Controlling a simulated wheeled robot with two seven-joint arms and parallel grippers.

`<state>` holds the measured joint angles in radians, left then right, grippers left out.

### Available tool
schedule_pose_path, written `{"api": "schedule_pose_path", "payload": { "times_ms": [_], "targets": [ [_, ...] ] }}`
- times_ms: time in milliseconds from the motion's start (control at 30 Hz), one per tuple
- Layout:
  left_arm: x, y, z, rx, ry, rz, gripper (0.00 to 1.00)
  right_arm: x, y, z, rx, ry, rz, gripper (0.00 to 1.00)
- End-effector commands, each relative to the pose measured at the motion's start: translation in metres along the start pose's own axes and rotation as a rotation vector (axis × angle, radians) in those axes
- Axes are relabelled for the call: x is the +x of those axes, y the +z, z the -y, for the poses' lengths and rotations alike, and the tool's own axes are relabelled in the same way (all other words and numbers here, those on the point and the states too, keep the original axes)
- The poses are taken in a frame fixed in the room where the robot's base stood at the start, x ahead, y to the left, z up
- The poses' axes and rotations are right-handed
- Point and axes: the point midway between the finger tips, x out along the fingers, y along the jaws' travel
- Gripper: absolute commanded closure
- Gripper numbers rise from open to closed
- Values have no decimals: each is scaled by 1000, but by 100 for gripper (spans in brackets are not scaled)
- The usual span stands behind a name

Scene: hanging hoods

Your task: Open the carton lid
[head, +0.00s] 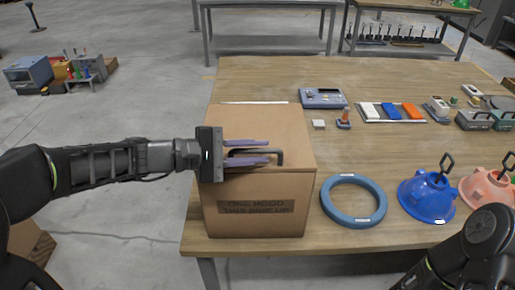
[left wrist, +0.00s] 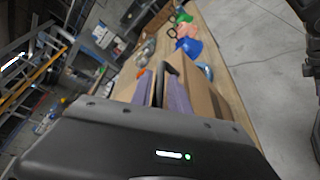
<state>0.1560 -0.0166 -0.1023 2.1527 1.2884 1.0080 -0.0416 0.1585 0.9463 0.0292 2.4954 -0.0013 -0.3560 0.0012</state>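The brown cardboard carton (head: 260,205) stands at the left front of the table, its lid (head: 265,120) lying flat and closed. A dark bent handle (head: 279,155) sits at the lid's front edge. My left gripper (head: 262,152) comes in from the left, with its purple fingers on either side of the handle. In the left wrist view the handle (left wrist: 172,69) runs between the fingers of the left gripper (left wrist: 164,78). I cannot tell whether the fingers press on it. My right gripper is out of view; only part of the right arm shows at the lower right.
On the wooden table (head: 400,165), right of the carton, lie a blue ring (head: 328,207), a blue hood (head: 427,198) and a pink hood (head: 487,190). A tray (head: 364,117) with coloured blocks and small devices stand farther back. The middle of the table is clear.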

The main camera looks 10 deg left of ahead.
Motion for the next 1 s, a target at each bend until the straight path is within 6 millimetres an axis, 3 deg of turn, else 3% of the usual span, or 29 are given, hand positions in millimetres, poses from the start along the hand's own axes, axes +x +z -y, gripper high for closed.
{"api": "schedule_pose_path", "payload": {
  "times_ms": [333, 600, 1000],
  "targets": [
    [6, 0, 0, 0, 1, 0, 78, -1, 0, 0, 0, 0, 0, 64],
    [5, 0, 0, 0, 0, 0, 100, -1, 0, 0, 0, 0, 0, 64],
    [5, 0, 0, 0, 0, 0, 100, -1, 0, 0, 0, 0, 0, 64]
  ]
}}
